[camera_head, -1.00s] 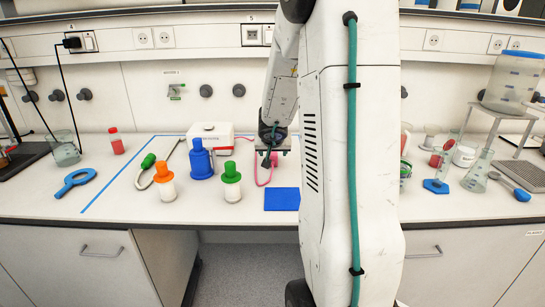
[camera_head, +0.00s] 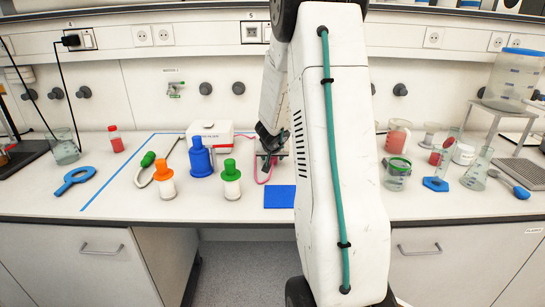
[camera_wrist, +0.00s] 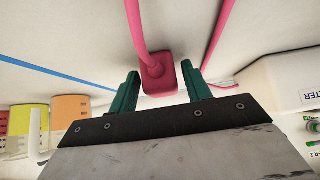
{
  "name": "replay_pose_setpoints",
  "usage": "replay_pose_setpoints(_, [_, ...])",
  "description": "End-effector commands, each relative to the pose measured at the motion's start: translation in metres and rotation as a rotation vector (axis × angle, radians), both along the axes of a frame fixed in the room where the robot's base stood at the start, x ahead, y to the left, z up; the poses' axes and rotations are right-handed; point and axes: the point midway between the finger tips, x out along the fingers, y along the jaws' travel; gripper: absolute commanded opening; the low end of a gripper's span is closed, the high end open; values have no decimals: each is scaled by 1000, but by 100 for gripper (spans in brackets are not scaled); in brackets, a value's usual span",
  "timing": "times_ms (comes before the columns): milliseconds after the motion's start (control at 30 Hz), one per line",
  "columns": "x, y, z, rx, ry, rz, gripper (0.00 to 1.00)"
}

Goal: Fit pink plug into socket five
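The pink plug (camera_wrist: 158,76) is in the wrist view, with its pink cord running up and away from it. My gripper (camera_wrist: 163,82) has its two green fingers on either side of the plug. They stand apart, with narrow gaps to its sides. In the head view my gripper (camera_head: 271,157) is low over the bench, behind the blue mat. The pink cord (camera_head: 263,181) shows just below it, and the plug itself is hard to make out there. Socket five (camera_head: 251,33) is on the wall strip above, under a small label that seems to read 5.
A white box (camera_head: 210,131), a blue bottle (camera_head: 200,160), an orange-capped bottle (camera_head: 164,182) and a green-capped bottle (camera_head: 231,182) stand left of my gripper. The blue mat (camera_head: 279,197) lies in front. Glassware stands to the right. A black plug (camera_head: 72,41) sits in another wall socket.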

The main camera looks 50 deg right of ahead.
Motion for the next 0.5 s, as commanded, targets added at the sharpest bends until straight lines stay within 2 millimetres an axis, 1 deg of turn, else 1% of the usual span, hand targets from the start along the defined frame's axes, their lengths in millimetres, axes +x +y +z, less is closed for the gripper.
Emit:
replay_pose_setpoints(33, [0, 0, 0, 0, 0, 0, 34])
replay_pose_setpoints(133, [0, 0, 0, 0, 0, 0, 6])
replay_pose_setpoints(167, [0, 0, 0, 0, 0, 0, 3])
replay_pose_setpoints(333, [0, 0, 4, -2, -1, -1, 3])
replay_pose_setpoints(500, [0, -1, 18, -2, -1, -4, 3])
